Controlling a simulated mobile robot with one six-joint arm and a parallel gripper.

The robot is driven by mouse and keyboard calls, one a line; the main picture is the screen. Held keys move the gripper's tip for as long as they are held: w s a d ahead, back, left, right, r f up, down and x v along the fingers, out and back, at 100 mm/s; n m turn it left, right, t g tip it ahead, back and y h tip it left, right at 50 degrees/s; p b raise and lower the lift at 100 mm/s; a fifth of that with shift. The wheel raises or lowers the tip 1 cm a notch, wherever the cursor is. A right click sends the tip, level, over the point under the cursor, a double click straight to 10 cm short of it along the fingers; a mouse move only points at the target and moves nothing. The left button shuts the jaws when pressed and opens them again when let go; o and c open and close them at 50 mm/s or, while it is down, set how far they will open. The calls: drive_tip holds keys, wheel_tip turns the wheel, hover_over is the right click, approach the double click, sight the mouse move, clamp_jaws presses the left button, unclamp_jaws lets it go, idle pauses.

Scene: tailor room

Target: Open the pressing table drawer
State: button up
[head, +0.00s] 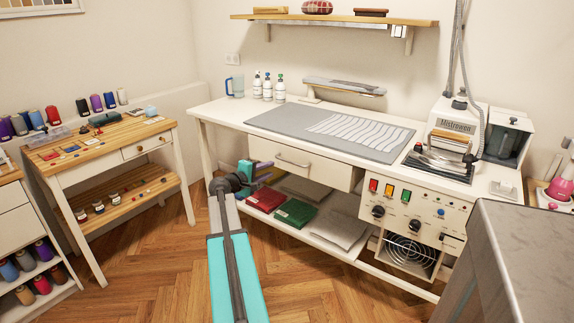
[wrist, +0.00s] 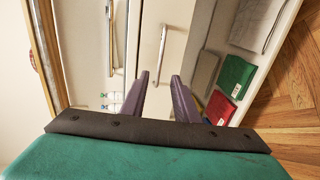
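The white pressing table (head: 222,112) stands against the back wall. Its drawer (head: 325,172) is under the tabletop and looks closed, its front flush with the frame. The drawer has a slim metal bar handle (head: 292,160). In the wrist view the handle (wrist: 162,47) runs up the picture, beyond and roughly between the fingertips. My gripper (head: 266,172) is in front of the drawer's lower left, turned on its side. In the wrist view its two purple fingers (wrist: 159,77) are spread with nothing between them. They appear apart from the handle.
Folded red cloth (head: 265,199) and green cloth (head: 296,213) lie on the lower shelf. A control panel (head: 412,205) with knobs is right of the drawer. A grey block (head: 530,255) fills the right foreground. A wooden table (head: 100,140) stands left. Floor between is clear.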

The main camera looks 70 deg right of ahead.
drive_tip(key=shift+d, duration=0.15)
drive_tip(key=x, duration=1.3)
drive_tip(key=shift+d+p, duration=0.25)
drive_tip(key=shift+p, duration=0.1)
clamp_jaws()
